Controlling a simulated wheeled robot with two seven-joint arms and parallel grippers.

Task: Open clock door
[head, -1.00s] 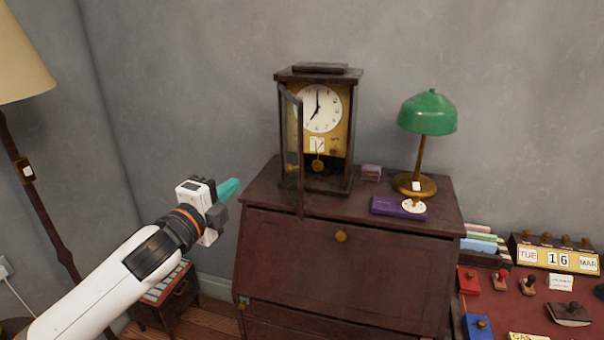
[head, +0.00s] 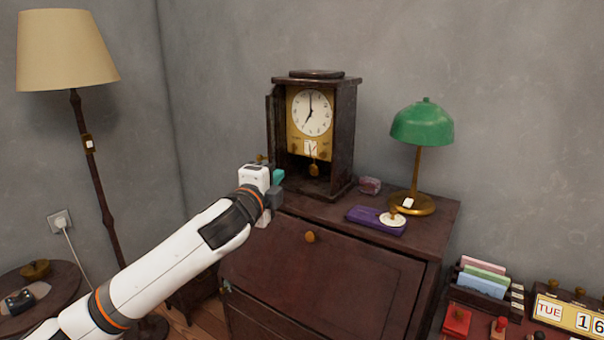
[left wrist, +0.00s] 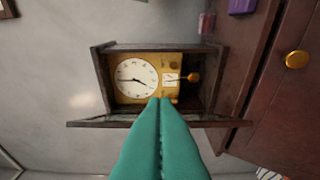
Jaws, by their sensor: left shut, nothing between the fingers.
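The dark wooden clock (head: 325,135) stands upright on the bureau, with a white dial, gold face and pendulum exposed. Its door (head: 270,125) is open and swung out at the clock's left side. In the left wrist view the clock (left wrist: 110,75) lies sideways, and the door (left wrist: 85,123) shows nearly edge-on. My left gripper (head: 279,177) is shut and empty, just in front of the clock's lower left. Its teal fingers (left wrist: 160,102) overlap the door in the wrist view; I cannot tell whether they touch it. The door's lower part is hidden behind the gripper in the head view.
The bureau (head: 330,255) bears a green lamp (head: 422,124), a purple box (head: 372,221) and a small pinkish block (head: 370,186) right of the clock. A floor lamp (head: 65,50) and a small round table (head: 60,292) stand at the left.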

